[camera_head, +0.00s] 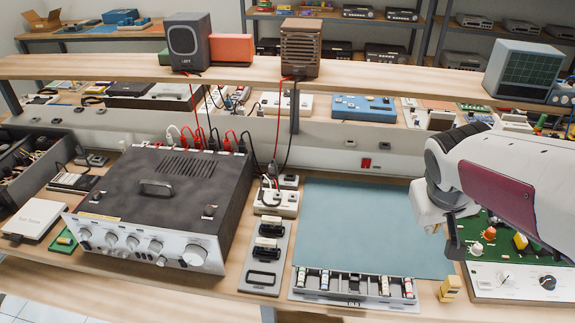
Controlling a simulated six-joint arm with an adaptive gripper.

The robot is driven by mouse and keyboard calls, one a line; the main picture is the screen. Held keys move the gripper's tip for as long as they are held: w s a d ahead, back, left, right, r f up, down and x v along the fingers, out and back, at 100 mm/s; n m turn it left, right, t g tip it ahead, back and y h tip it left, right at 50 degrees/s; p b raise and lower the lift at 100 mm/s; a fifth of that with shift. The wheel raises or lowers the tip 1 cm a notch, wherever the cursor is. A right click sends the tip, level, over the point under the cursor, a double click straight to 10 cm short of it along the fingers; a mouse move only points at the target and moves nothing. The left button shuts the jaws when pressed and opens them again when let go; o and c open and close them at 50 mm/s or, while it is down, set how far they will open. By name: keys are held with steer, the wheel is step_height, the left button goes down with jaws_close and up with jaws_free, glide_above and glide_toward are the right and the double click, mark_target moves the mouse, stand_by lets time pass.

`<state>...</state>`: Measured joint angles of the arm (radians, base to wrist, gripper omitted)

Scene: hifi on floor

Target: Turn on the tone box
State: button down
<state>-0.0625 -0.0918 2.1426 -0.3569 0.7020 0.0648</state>
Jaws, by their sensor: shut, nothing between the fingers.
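My gripper (453,246) reaches in from the right, pointing down above the right edge of the blue-green mat. Its fingers are together, with nothing seen between them. Below and right of it is a unit with a green circuit board and a white front panel (515,283), carrying knobs and a switch; my arm partly covers its back. At the far left lies a flat white box (34,219) with small, hard-to-read lettering. I cannot tell for certain which is the tone box, nor whether either is on.
A large amplifier (150,200) with silver knobs and rear cables stands left of centre. A blue-green mat (360,225) is mostly clear. A tray of small cylinders (354,288) and a yellow block (449,289) lie in front. Two speakers (188,42) (300,47) stand on the shelf.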

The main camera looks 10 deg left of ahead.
steer(key=w+a+r+n+t, duration=0.1)
steer(key=w+n+t, duration=0.1)
steer(key=w, duration=0.9)
steer(key=w+a+n+t, duration=0.1)
steer(key=w+a+t, duration=0.1)
steer(key=w, duration=0.9)
steer(key=w+a+n+t+y, duration=0.3)
steer(key=w+a+n+y, duration=0.1)
steer(key=w+a, duration=0.75)
steer(key=w+a+f+n+g+y, duration=0.1)
steer(key=w+a+f+n+y, duration=0.15)
steer(key=a, duration=0.45)
steer(key=w+a+f+n+g+y, duration=0.2)
steer(key=a+f+n+y, duration=0.2)
steer(key=a, duration=0.2)
steer(key=s+a+f+n+g, duration=0.1)
steer(key=s+g, duration=0.3)
steer(key=s, duration=0.1)
steer(key=s+a+f+n+g, duration=0.1)
steer(key=s+a+f+g, duration=0.1)
steer(key=s, duration=0.4)
steer(key=shift+s+a+f+g+y, duration=0.2)
steer(key=shift+g+y, duration=0.25)
steer(key=shift+g, duration=0.45)
steer(key=shift+a+n, duration=0.2)
steer(key=shift+n, duration=0.05)
